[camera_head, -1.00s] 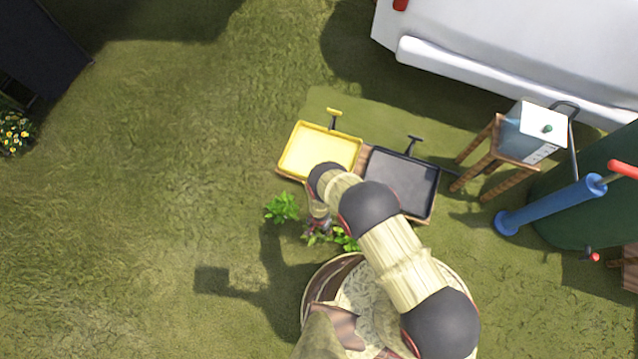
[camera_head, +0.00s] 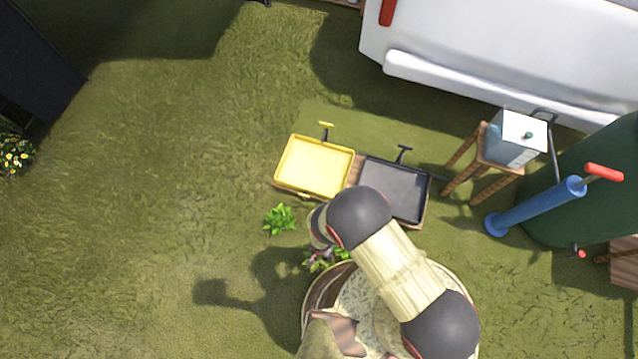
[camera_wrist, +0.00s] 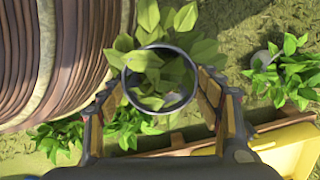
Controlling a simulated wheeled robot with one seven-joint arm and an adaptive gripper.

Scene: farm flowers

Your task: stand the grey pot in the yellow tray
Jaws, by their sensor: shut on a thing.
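My gripper (camera_wrist: 162,98) is shut on the grey pot (camera_wrist: 158,112), with a finger on either side of its round dark rim. Green leaves fill the pot. In the head view my arm hides the gripper and the pot. The yellow tray (camera_head: 315,193) lies beyond the arm, up and to the left of it, and looks empty. A corner of the yellow tray also shows at the lower right of the wrist view (camera_wrist: 292,146), apart from the held pot.
A black tray (camera_head: 395,189) sits right of the yellow one. A leafy plant (camera_head: 280,218) stands before the yellow tray; pink-flowered foliage (camera_head: 322,260) is by my base. A wooden stool (camera_head: 480,165) bearing a white-topped box stands right. Grass at left is open.

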